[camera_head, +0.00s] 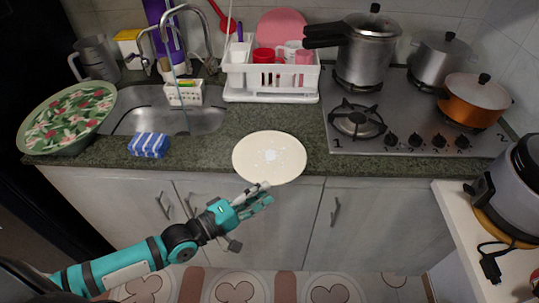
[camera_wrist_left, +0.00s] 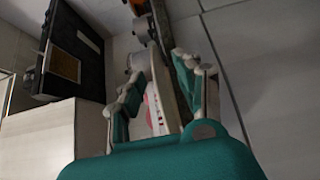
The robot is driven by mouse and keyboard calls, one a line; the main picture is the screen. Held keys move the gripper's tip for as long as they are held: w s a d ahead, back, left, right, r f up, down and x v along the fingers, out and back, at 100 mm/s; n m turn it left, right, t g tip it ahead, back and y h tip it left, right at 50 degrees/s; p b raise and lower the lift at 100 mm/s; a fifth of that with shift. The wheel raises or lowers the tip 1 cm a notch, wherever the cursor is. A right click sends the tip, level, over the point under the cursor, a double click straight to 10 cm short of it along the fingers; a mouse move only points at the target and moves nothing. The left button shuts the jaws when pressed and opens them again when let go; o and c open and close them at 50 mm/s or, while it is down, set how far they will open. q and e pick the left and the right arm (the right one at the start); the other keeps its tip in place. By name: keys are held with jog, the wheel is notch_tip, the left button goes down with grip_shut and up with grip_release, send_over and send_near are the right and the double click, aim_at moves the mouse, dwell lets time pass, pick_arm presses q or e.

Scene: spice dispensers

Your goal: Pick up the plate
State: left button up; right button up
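A round cream plate (camera_head: 270,157) lies on the counter in the head view, with its near rim at or slightly past the counter's front edge. My left gripper (camera_head: 266,193) is just in front of that rim, with one fingertip overlapping it in the picture. Whether it touches the plate cannot be told. In the left wrist view, the two fingers of my left gripper (camera_wrist_left: 158,72) stand apart with a gap between them. A pale, narrow shape shows in the gap, but I cannot tell what it is. My right gripper is not in view.
The gas stove (camera_head: 385,130) is to the right. Cabinet doors (camera_head: 335,215) stand below the counter edge.

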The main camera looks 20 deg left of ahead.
aim_at(278, 182)
pick_arm(q)
jog(key=x, duration=0.1)
jog(key=p+x, duration=0.1)
jog(key=x, duration=0.3)
jog(key=shift+r, duration=0.35)
jog(key=shift+w+d+f, duration=0.15)
jog(key=shift+w+d, duration=0.05)
jog(key=shift+s, duration=0.1)
jog(key=shift+c, duration=0.4)
grip_shut()
